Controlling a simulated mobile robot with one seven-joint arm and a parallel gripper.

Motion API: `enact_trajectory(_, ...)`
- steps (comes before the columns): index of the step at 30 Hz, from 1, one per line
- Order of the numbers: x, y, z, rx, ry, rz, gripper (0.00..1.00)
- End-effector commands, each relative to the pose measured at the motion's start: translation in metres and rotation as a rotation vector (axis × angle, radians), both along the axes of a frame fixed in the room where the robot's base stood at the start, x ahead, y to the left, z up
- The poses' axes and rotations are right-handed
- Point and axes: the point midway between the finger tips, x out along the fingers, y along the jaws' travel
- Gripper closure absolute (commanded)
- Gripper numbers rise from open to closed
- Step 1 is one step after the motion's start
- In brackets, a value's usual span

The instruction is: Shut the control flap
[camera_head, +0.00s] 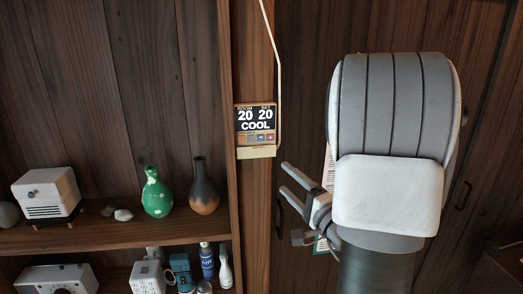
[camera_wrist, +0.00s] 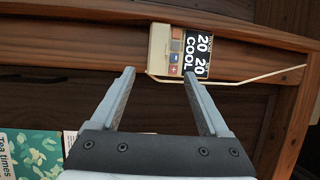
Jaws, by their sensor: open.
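The wall controller (camera_head: 255,118) hangs on the wooden post, its dark display reading 20 20 COOL. Its row of small coloured buttons is uncovered. The beige control flap (camera_head: 257,152) is open at the controller's lower edge. In the wrist view the controller (camera_wrist: 197,55) appears turned sideways, with the flap (camera_wrist: 158,49) at its left. My gripper (camera_head: 283,177) is open and empty, below and to the right of the flap in the head view. In the wrist view the gripper (camera_wrist: 159,72) has its fingertips apart, just below the flap and buttons in the picture.
A pale cord (camera_head: 276,70) runs down to the controller. Shelves at left hold a green vase (camera_head: 157,193), a brown vase (camera_head: 204,188), a white box (camera_head: 47,194) and bottles. A green Tea times poster (camera_wrist: 32,152) shows at the wrist view's lower left.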

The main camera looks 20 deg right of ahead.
Motion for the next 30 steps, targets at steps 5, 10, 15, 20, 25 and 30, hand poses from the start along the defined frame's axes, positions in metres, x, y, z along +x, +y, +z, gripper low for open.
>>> enact_trajectory(5, 0.041, 0.006, 0.006, 0.0, 0.001, 0.004, 0.21)
enact_trajectory(10, 0.077, 0.01, 0.01, 0.0, 0.002, 0.003, 0.21)
enact_trajectory(15, 0.105, 0.013, 0.012, 0.0, 0.002, 0.001, 0.21)
enact_trajectory(20, 0.119, 0.014, 0.013, 0.001, 0.001, 0.0, 0.21)
enact_trajectory(25, 0.123, 0.014, 0.013, 0.001, 0.001, -0.001, 0.21)
enact_trajectory(30, 0.123, 0.014, 0.013, 0.001, 0.001, -0.001, 0.21)
